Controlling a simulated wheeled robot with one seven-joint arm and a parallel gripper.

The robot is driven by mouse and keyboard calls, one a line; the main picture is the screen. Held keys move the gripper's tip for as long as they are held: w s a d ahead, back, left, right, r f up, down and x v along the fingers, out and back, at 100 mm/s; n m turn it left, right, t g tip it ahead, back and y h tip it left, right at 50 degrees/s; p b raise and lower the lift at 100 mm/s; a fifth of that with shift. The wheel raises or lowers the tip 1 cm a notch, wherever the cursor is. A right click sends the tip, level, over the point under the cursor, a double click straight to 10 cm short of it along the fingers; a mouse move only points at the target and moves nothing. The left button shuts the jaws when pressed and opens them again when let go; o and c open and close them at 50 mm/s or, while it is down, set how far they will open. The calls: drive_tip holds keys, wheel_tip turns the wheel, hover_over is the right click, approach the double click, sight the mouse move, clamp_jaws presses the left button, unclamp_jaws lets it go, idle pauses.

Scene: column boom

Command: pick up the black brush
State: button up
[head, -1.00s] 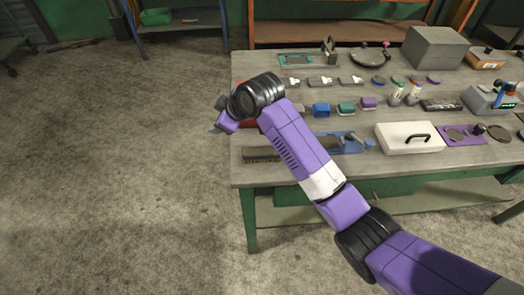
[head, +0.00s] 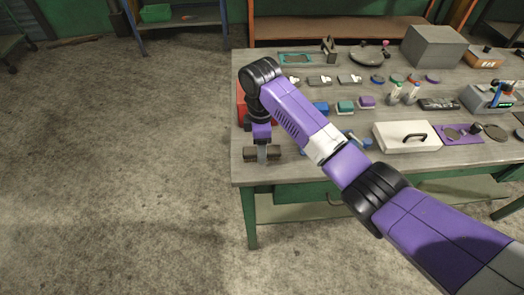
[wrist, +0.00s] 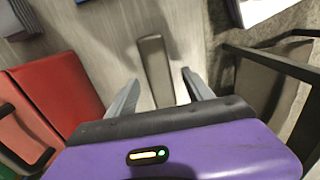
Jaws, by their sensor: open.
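The brush (head: 249,154) lies near the front left corner of the workbench, looking grey-brown in this light. My gripper (head: 262,157) points down over its middle and hides part of it in the head view. In the wrist view, the brush (wrist: 154,66) is a long narrow bar seen from above, lying between the two spread fingers of my gripper (wrist: 160,80). The fingers are open, with a gap on both sides of the bar. I cannot tell how far the fingertips are above the bench top.
A red box (head: 241,103) stands behind my gripper on the bench; its red lid (wrist: 58,95) shows close on the left in the wrist view. A white case (head: 400,138) lies to the right. The bench's front edge (head: 300,179) is near.

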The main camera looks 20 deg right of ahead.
drive_tip(key=shift+f, duration=1.1)
clamp_jaws()
drive_tip(key=shift+r, duration=0.1)
wheel_tip(320, 180, up, 20)
drive_tip(key=p, duration=0.3)
drive_tip(key=shift+p, duration=0.4)
drive_tip(key=c, duration=0.9)
unclamp_jaws()
drive_tip(key=c, duration=0.4)
